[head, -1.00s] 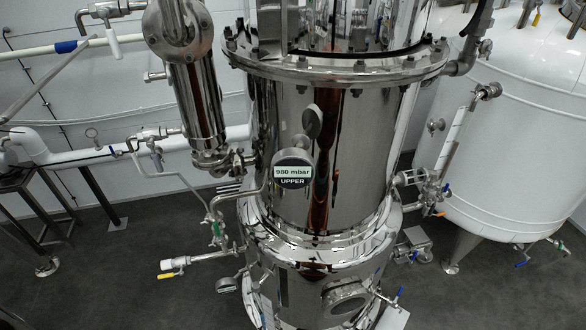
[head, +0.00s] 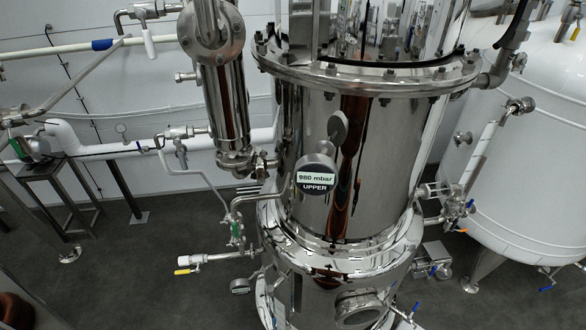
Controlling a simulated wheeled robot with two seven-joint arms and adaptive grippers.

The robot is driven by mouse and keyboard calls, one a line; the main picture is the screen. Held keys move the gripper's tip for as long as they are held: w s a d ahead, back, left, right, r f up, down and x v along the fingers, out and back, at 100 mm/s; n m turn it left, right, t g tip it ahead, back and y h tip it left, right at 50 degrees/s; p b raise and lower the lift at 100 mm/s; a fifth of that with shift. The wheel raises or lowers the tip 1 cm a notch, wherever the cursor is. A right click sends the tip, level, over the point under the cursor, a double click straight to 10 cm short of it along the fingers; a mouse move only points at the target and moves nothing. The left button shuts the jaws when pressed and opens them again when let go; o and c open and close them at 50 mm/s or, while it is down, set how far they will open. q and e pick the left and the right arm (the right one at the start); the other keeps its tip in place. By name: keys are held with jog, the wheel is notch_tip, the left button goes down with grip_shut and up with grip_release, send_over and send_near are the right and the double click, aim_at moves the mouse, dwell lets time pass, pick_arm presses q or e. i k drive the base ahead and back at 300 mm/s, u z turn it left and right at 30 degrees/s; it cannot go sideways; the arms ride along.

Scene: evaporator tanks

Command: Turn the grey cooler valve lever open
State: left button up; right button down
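A pale grey or white lever (head: 149,44) hangs down from a pipe valve (head: 145,12) at the top left, near the tall steel cylinder. A second valve (head: 182,132) sits lower on the wall piping, with a small light handle (head: 160,142) beside it. I cannot tell for sure which one is the cooler valve. Neither of my grippers is in view.
A large steel tank (head: 345,170) with a round "980 mbar UPPER" gauge (head: 315,180) fills the middle. A yellow-handled valve (head: 186,271) juts out low on its left. A white tank (head: 530,170) stands right. Dark floor (head: 120,270) is clear at lower left.

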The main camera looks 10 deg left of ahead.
aim_at(177, 142)
jog(key=u, duration=0.45)
jog(key=k, duration=0.55)
jog(key=u, duration=1.3)
jog(key=i, duration=1.05)
jog(key=z, duration=0.2)
